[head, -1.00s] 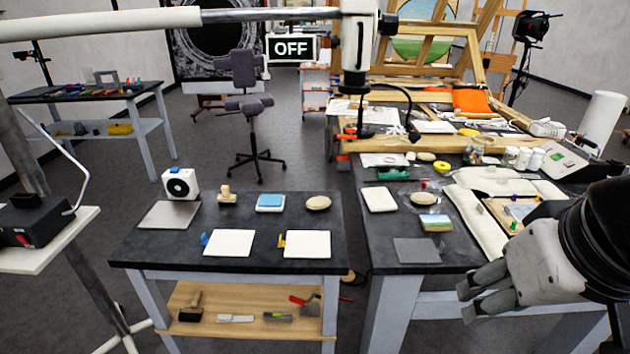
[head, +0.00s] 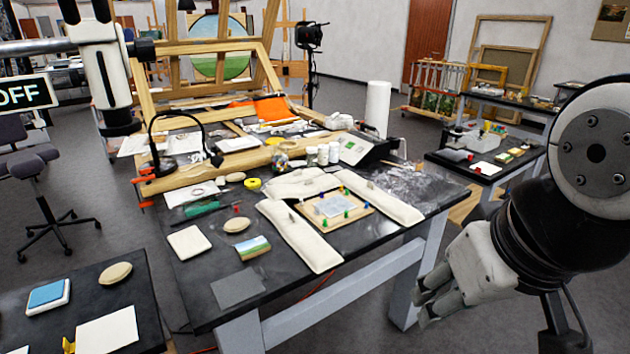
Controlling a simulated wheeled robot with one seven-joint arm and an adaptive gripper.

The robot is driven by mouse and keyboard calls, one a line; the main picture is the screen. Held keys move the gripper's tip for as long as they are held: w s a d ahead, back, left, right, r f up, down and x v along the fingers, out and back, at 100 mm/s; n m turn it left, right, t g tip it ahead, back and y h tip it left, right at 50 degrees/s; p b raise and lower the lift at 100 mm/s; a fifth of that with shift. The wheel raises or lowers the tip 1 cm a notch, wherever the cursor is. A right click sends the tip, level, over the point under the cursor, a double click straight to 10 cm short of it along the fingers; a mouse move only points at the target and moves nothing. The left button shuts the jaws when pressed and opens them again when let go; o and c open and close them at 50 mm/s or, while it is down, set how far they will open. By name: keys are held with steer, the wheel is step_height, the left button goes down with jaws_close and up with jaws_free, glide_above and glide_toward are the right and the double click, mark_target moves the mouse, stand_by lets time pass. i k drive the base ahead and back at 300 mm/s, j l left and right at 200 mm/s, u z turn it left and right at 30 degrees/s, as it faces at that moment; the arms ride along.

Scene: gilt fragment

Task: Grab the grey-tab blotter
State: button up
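I cannot pick out a grey tab on any pad. A white pad with a yellow tab (head: 108,332) lies on the near left table, cut by the lower picture edge. A plain white pad (head: 189,242) lies on the middle table, with no tab that I can make out. A small white pad (head: 485,169) with something red by it lies on the far right table, too small to read. My gripper (head: 430,297) hangs at the lower right, in front of the middle table's right side and apart from all pads. Its fingers look empty, but their gap is unclear.
The middle table (head: 190,291) holds a grey sheet (head: 238,288), white sandbags (head: 303,236), a pinned board (head: 331,208) and a desk lamp (head: 160,158). The far right table (head: 440,160) stands behind my arm. Floor is clear between these tables.

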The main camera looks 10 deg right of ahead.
mark_target(336, 206)
steer(key=i+l+z, duration=0.15)
steer(key=i+z, duration=0.25)
steer(key=i, duration=1.2)
